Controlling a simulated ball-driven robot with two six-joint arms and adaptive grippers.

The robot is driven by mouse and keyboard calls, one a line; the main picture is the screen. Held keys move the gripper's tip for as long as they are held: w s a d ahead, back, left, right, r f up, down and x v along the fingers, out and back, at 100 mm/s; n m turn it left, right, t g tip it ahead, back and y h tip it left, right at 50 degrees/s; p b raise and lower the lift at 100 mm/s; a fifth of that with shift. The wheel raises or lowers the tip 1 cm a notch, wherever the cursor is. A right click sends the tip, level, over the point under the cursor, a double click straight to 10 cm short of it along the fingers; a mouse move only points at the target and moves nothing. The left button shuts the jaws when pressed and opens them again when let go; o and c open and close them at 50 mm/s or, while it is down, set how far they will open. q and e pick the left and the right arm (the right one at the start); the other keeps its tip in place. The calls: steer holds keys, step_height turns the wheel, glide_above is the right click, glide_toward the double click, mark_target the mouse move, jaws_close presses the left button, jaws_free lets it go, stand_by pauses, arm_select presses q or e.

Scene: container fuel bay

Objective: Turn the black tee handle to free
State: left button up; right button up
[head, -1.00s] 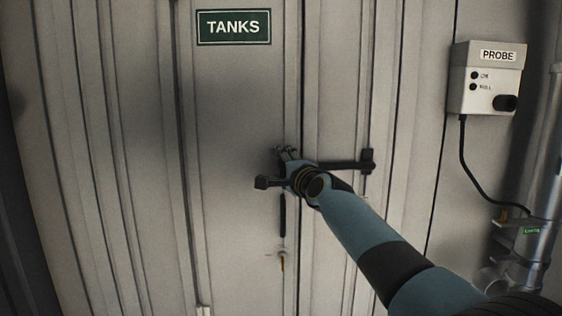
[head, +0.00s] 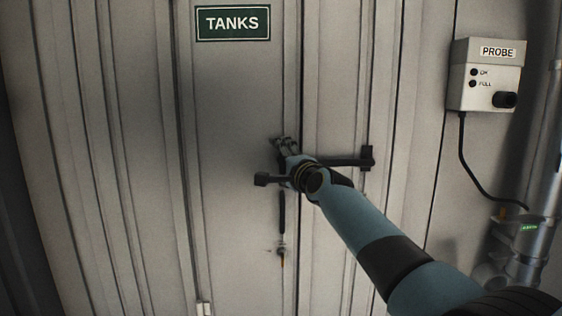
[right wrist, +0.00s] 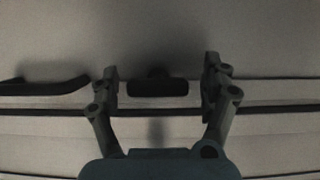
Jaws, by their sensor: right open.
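The black tee handle (right wrist: 157,88) shows in the right wrist view as a short dark crossbar on a small stem. It lies between the two fingers of my right gripper (right wrist: 161,80), with a gap on each side. The gripper is open and holds nothing. In the head view my right gripper (head: 283,143) is in front of the door below the TANKS sign, and I cannot make out the tee handle there behind it. My left gripper is not in view.
The ribbed door (head: 235,120) carries a vertical black bar (head: 282,213) below my gripper. A dark horizontal bar (head: 345,162) with an end block shows right of my wrist. A PROBE box (head: 487,75) with a hanging cable and a pipe (head: 535,245) are at right.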

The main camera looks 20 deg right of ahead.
steer(key=s+d, duration=0.1)
steer(key=s, duration=1.1)
steer(key=shift+d, duration=0.15)
steer(key=shift+r, duration=0.1)
